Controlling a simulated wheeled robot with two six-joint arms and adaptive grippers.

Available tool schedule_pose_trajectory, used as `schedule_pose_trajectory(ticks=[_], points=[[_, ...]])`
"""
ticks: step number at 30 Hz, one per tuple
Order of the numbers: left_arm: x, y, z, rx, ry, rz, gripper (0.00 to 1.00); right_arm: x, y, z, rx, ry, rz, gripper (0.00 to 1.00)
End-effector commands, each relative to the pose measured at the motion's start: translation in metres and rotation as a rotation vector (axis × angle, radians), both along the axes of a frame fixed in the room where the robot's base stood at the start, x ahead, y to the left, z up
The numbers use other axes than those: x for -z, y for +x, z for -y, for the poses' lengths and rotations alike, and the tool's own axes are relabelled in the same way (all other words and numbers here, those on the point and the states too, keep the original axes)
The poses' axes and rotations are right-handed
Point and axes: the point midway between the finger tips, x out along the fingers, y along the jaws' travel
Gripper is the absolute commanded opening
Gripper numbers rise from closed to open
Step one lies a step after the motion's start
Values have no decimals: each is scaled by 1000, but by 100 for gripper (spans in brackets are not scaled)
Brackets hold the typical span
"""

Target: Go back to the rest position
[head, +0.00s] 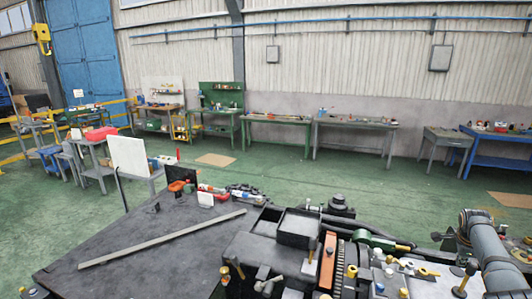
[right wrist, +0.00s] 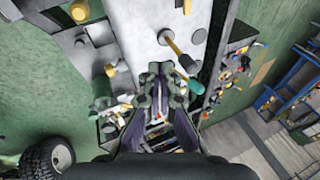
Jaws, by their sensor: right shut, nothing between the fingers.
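My right arm comes in at the right edge of the head view, and its small dark gripper (head: 443,238) is beside the fittings at the right of the dark chassis assembly (head: 240,248). In the right wrist view the right gripper's fingers (right wrist: 161,76) are shut with nothing between them. My left gripper is not in view.
A dark worktable (head: 130,250) with a long grey bar (head: 165,238) fills the front left. A black wheel (right wrist: 47,157) shows at the lower left of the wrist view. Green floor (head: 270,185) lies open toward the benches (head: 355,123) along the back wall.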

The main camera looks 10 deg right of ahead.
Motion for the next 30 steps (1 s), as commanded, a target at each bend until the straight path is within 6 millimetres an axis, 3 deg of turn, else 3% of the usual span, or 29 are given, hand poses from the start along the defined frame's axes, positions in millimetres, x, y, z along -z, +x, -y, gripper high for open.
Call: schedule_pose_trajectory(ticks=[3,9,16,22,30], points=[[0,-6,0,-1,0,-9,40,46,-40,26,-259,-170,-212,0],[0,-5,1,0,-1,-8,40,114,-122,66,-886,-440,-712,0],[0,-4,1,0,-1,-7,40,164,-203,79,-1600,-585,-1232,0],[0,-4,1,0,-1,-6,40,195,-265,70,-2137,-621,-1548,0],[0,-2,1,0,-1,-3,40,288,-290,-13,-2198,-533,-1364,0]])
